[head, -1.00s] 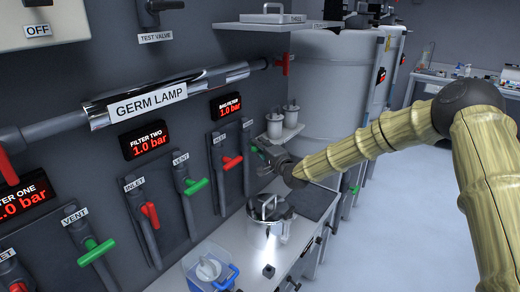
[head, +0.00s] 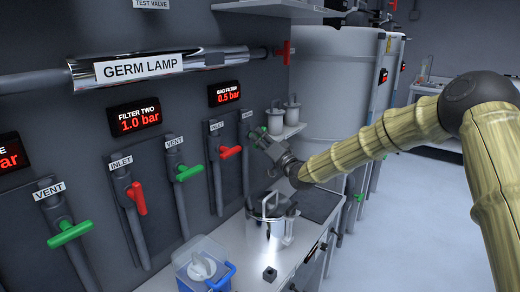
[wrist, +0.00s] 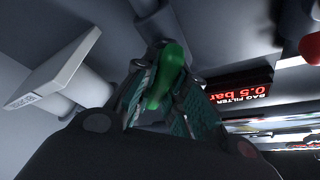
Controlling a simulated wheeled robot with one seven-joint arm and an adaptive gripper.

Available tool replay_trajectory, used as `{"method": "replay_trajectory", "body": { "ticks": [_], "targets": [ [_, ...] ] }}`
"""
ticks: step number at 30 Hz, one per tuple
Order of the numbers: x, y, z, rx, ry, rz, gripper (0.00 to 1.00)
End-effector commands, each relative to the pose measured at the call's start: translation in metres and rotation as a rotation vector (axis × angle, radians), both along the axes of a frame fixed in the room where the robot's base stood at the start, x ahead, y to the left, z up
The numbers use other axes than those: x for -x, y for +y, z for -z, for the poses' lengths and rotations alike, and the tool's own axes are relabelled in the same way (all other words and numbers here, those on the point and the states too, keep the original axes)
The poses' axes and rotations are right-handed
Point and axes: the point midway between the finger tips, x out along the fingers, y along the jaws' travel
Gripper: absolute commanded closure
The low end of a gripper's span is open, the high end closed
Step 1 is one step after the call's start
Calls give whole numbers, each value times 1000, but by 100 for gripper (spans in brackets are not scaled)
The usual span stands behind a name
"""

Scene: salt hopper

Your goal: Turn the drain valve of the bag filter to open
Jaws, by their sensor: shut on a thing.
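My gripper (head: 266,139) is at the wall pipe on the right of the bag filter panel, shut on a green valve handle. In the wrist view the green handle (wrist: 168,78) lies between the two fingers. A blurred white label (wrist: 48,88) sits beside it; I cannot read it clearly. The bag filter display (head: 228,93) reads 0.5 bar. Left of my gripper is the red inlet handle (head: 231,152). I cannot make out a label that says drain, and my gripper hides part of the green handle.
A lidded metal pot (head: 260,233) and a blue container (head: 205,268) stand on the bench below. Filter two (head: 140,118) reads 1.0 bar. The floor at the right is clear.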

Motion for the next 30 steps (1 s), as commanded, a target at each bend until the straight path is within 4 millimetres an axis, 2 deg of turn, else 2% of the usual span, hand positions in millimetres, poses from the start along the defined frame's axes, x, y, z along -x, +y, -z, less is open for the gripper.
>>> {"method": "replay_trajectory", "body": {
  "ticks": [1,18,30],
  "targets": [
    [0,0,10,30,-35,-1,100],
    [0,0,7,324,-438,-2,100],
    [0,0,5,425,-576,-2,100]
  ]
}}
